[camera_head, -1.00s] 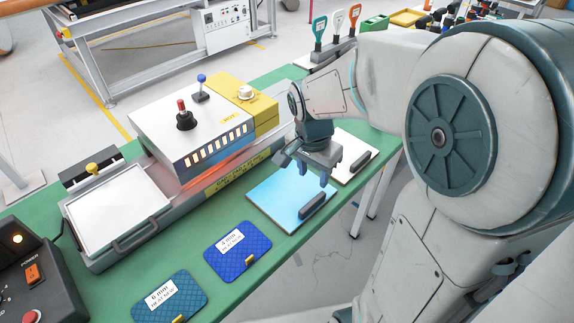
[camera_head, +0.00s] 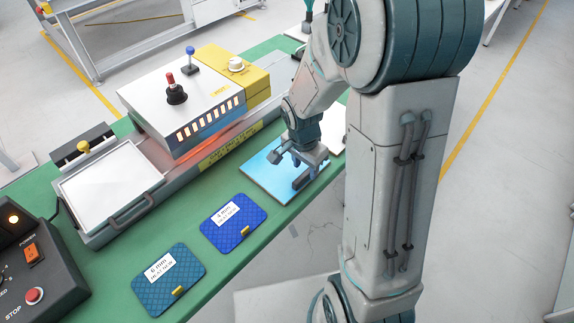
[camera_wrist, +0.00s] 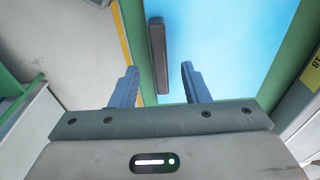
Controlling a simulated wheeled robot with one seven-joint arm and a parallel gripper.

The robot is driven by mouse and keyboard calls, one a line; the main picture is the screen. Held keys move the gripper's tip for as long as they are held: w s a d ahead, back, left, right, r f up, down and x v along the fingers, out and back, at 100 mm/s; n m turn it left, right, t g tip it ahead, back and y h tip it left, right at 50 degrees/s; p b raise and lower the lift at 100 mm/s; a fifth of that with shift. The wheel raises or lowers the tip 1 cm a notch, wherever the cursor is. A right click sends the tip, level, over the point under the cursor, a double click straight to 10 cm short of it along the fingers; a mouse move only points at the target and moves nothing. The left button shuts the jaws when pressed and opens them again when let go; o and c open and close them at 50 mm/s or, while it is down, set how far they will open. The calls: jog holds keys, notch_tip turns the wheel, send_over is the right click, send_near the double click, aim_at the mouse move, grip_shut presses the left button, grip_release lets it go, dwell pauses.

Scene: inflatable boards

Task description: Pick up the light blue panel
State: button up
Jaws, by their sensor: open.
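The light blue panel (camera_head: 268,170) lies flat on the green table, near its front edge, with a dark grey bar handle (camera_head: 304,178) along its front side. My gripper (camera_head: 300,158) is over the panel, close to the handle. In the wrist view the fingers of my gripper (camera_wrist: 160,84) are apart and empty. The handle (camera_wrist: 157,54) shows ahead of the fingertips, between their lines, nearer the left finger. The light blue panel (camera_wrist: 220,45) fills the area right of the handle. I cannot tell the exact height of the fingertips above the handle.
A machine with a glowing slot (camera_head: 195,110) and a white tray (camera_head: 110,185) stands behind the panel. Two blue textured pads, marked 4 mm (camera_head: 236,222) and 6 mm (camera_head: 168,278), lie left of it. A white panel (camera_head: 335,125) lies partly hidden behind my arm. A control box (camera_head: 45,262) is far left.

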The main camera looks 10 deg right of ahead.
aim_at(306, 173)
jog(key=shift+w+d+f, duration=0.1)
jog(key=shift+d+f, duration=0.05)
jog(key=shift+f, duration=0.7)
jog(key=shift+w+d+f, duration=0.1)
jog(key=shift+f, duration=0.75)
grip_shut()
jog(key=shift+r, duration=0.1)
